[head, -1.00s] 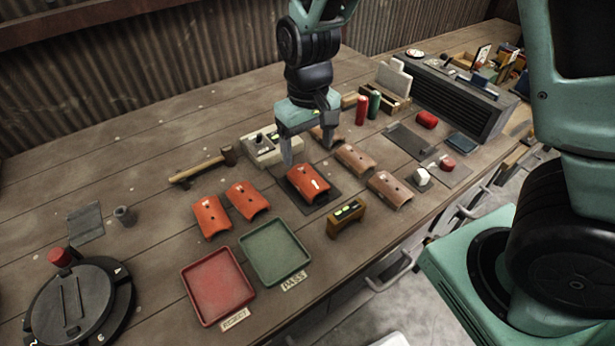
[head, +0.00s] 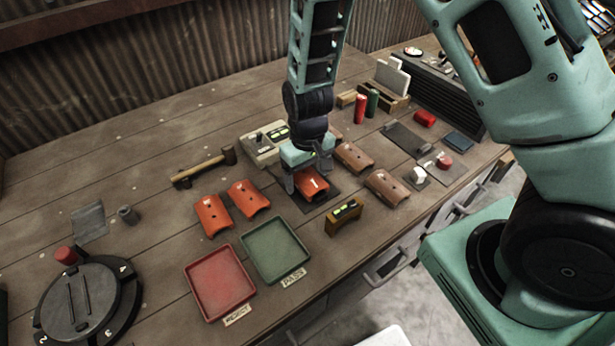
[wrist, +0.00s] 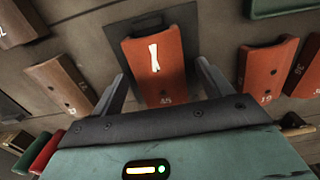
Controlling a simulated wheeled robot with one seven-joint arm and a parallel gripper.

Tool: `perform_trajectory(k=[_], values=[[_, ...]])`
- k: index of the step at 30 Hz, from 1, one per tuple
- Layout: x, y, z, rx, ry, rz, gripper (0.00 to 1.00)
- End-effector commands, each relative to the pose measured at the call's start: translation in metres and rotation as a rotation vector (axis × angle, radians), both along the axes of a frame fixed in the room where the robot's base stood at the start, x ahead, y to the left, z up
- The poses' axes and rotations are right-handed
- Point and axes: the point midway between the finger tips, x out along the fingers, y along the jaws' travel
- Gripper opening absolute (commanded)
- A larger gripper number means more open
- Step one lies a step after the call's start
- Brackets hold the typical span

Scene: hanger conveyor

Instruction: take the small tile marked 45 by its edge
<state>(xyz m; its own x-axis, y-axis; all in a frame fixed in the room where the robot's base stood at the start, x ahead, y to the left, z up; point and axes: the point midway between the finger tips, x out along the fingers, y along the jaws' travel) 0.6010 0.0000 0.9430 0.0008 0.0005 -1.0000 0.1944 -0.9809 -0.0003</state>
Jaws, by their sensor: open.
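The orange-red curved tile marked 45 (wrist: 153,75) lies on a dark square plate (wrist: 188,30) in the wrist view, with a bright white patch and a dark hole on its top. In the head view the tile (head: 313,188) is partly hidden behind my gripper (head: 307,179). My gripper is open, its two fingers on either side of the tile's near end in the wrist view (wrist: 162,72). I see gaps between fingers and tile; contact is not visible.
An orange tile marked 19 (wrist: 268,70) and another orange tile (head: 212,215) lie left of it in the head view. Brown tiles (head: 387,187) lie right.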

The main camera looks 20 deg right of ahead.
Motion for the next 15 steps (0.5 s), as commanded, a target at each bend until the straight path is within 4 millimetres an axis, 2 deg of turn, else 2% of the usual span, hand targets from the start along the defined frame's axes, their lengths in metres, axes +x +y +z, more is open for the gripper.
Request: perform_trajectory(k=[3,4,9,15], values=[[0.0001,0.0002,0.0,0.0,0.0,0.0,0.78],[0.0,0.0002,0.0001,0.0,0.0,0.0,0.75],[-0.0001,0.0002,0.0002,0.0,0.0,0.0,0.28],[-0.0001,0.0002,0.0004,0.0,0.0,0.0,0.28]])
